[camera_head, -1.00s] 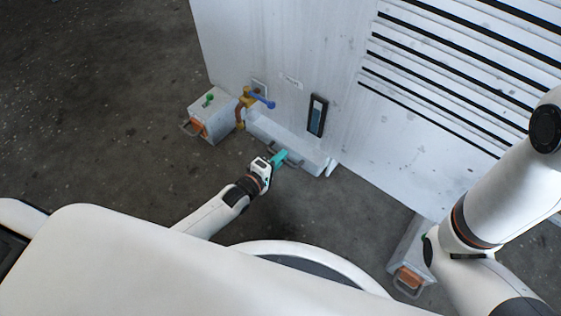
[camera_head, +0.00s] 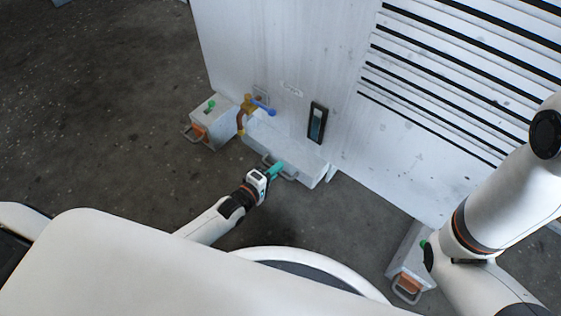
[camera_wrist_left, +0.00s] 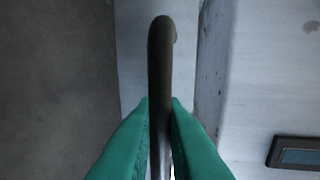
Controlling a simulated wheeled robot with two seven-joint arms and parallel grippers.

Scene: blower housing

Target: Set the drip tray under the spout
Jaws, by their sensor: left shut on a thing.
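The drip tray, a long pale grey box (camera_head: 300,168), is low in front of the housing panel in the head view. My left gripper (camera_head: 275,171) with teal fingers is shut on the tray's dark curved handle on its near side. In the left wrist view the handle (camera_wrist_left: 160,65) stands upright between the teal fingertips (camera_wrist_left: 160,105). The brass spout (camera_head: 241,118) with a blue lever sticks out of the panel at the tray's left end. I cannot tell whether its outlet is over the tray. My right gripper is not visible.
A grey box with a green knob and orange front (camera_head: 213,124) stands left of the tray. A similar box (camera_head: 405,262) stands at lower right beside my right arm. The housing (camera_head: 350,60) carries a dark-framed gauge (camera_head: 317,123). Floor at left is clear.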

